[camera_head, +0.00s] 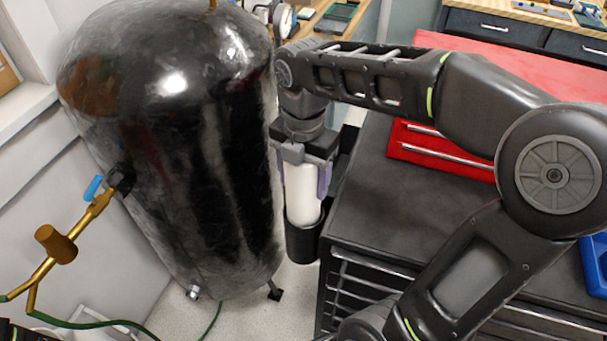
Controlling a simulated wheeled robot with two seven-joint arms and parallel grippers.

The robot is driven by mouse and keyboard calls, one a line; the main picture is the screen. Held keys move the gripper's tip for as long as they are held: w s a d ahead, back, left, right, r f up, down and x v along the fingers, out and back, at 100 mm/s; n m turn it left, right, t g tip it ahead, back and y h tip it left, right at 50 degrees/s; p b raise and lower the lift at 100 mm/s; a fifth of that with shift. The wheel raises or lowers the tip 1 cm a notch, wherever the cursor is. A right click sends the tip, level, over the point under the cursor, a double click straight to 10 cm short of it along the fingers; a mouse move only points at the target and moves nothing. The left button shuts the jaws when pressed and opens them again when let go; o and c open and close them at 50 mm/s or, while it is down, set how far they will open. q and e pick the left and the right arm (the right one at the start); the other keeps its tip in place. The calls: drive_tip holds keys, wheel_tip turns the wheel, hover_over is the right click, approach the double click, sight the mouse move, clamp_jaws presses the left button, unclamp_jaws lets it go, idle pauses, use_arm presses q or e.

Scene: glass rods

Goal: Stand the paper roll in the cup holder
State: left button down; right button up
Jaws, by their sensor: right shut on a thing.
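The white paper roll (302,194) is upright in the head view, between the black tank and the tool cabinet. My right gripper (305,178) points down and is shut on the roll, with its purple-grey fingers on either side of it. The black cup holder (303,241) is at the cabinet's left side. The roll's lower end meets the holder's opening and its bottom is hidden by the holder's rim; I cannot tell how deep it sits. My left gripper is not in view.
A large black tank (190,160) stands close to the left of my right gripper. A brass valve (58,244) and green hose are at the left.

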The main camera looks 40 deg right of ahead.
drive_tip(key=shift+f+b, duration=1.65)
drive_tip(key=shift+f, duration=0.9)
drive_tip(key=o, duration=1.6)
wheel_tip(320, 180, up, 8)
drive_tip(key=shift+f+p, duration=0.1)
drive_tip(key=shift+p, duration=0.45)
